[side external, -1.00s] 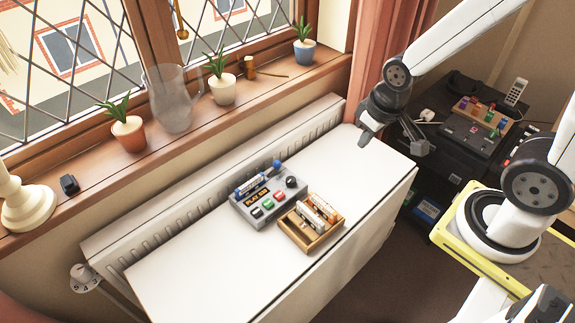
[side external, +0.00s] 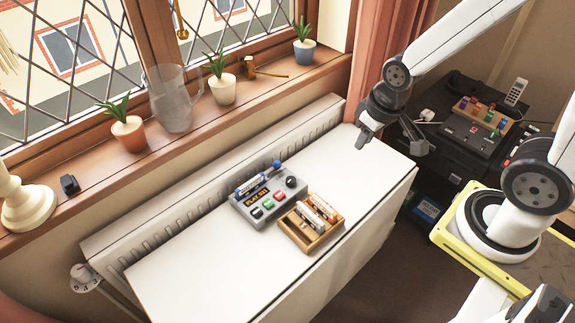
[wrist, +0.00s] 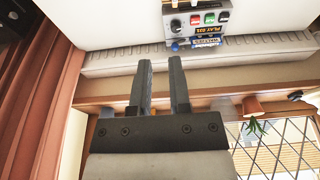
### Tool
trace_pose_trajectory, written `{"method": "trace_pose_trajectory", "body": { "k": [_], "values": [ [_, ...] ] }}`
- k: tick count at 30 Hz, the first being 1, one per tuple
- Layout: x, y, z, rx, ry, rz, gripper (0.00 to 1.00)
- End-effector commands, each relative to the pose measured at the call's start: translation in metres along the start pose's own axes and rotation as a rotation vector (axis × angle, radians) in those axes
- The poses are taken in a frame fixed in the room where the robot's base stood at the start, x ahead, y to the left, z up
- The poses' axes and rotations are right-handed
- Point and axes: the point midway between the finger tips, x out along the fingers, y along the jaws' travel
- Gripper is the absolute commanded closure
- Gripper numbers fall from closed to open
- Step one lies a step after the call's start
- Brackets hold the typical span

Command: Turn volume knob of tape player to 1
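I cannot read the knob's setting. The player shows upside down at the top of the wrist view (wrist: 196,18), its knob (wrist: 176,25) at left. My gripper (side external: 391,146) is above the table's far right end, right of the player and apart from it. The wrist view shows its two fingers (wrist: 160,64) spread with nothing between them.
A wooden tray (side external: 311,245) with several tapes stands close beside the player's front right. The white table (side external: 190,270) is otherwise bare. A radiator (side external: 140,225) and a sill with plants and a glass jug (side external: 172,105) run behind. A black cabinet (side external: 455,150) stands right.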

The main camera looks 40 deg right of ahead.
Motion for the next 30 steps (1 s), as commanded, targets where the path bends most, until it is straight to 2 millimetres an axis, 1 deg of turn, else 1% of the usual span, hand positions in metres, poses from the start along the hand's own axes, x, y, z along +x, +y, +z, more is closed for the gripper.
{"method": "trace_pose_trajectory", "body": {
  "k": [1,2,3,4,5,8,14,18,23,30],
  "values": [
    [0.0,0.0,-0.001,-0.002,-0.001,0.0,0.59],
    [0.001,0.0,-0.002,-0.005,-0.002,0.0,0.49],
    [0.002,0.0,-0.003,-0.009,-0.003,-0.001,0.36],
    [0.002,0.0,-0.005,-0.013,-0.005,-0.001,0.27],
    [0.003,-0.001,-0.006,-0.018,-0.008,-0.001,0.19],
    [0.008,-0.002,-0.015,-0.045,-0.019,-0.003,0.19],
    [0.028,-0.005,-0.043,-0.133,-0.053,-0.01,0.19],
    [0.048,-0.007,-0.065,-0.211,-0.082,-0.019,0.19],
    [0.074,-0.011,-0.088,-0.301,-0.114,-0.032,0.19],
    [0.12,-0.018,-0.115,-0.434,-0.161,-0.056,0.19]
  ]
}}
